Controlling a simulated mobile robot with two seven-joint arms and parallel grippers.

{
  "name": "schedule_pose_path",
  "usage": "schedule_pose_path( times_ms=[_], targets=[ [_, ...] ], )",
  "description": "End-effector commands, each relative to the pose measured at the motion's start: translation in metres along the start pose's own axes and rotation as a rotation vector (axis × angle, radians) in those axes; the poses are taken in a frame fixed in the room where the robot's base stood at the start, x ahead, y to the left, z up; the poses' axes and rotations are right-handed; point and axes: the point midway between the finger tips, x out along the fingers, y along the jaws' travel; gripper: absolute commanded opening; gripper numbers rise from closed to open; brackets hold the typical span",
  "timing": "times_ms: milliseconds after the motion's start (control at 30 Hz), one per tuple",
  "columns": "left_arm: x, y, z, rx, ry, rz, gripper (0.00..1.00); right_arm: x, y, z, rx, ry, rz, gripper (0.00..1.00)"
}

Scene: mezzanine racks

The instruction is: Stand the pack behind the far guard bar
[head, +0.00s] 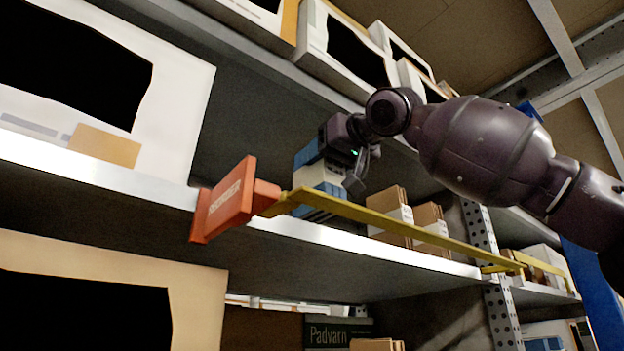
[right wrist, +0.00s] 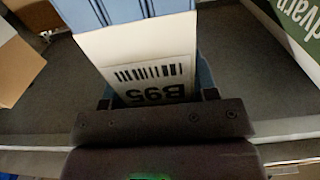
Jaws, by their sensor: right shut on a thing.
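The blue and white pack (head: 318,174) is at the middle shelf in the head view, upright or nearly so. My right gripper (head: 345,160) is shut on it from the right. A long yellow guard bar (head: 400,228) runs along the shelf front and crosses in front of the pack's lower part. Another yellow bar (head: 545,266) shows farther right. I cannot tell whether the pack's base touches the shelf. My left gripper is not in view.
An orange sign (head: 228,200) sticks out at the long bar's left end. Brown and white boxes (head: 390,212) stand right of the pack behind the bar. A perforated upright (head: 482,235) divides the bays. Large white boxes (head: 100,90) stand left. Shelf space left of the pack looks clear.

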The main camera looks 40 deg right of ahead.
Motion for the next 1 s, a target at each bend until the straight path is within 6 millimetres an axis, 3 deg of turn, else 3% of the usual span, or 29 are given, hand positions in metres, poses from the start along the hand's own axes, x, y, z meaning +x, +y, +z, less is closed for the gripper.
schedule_pose_path(
  times_ms=[100,400,700,1000],
  targets=[
    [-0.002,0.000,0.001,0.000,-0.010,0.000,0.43,0.017,0.000,-0.001,0.000,0.000,0.001,0.15],
    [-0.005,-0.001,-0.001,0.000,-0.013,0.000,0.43,0.039,0.000,-0.001,0.000,0.001,0.001,0.15],
    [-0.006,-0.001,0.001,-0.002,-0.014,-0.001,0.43,0.037,0.000,0.029,0.001,0.003,-0.001,0.15],
    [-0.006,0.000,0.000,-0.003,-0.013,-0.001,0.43,0.037,0.000,0.034,0.002,0.004,0.000,0.15]
  ],
)
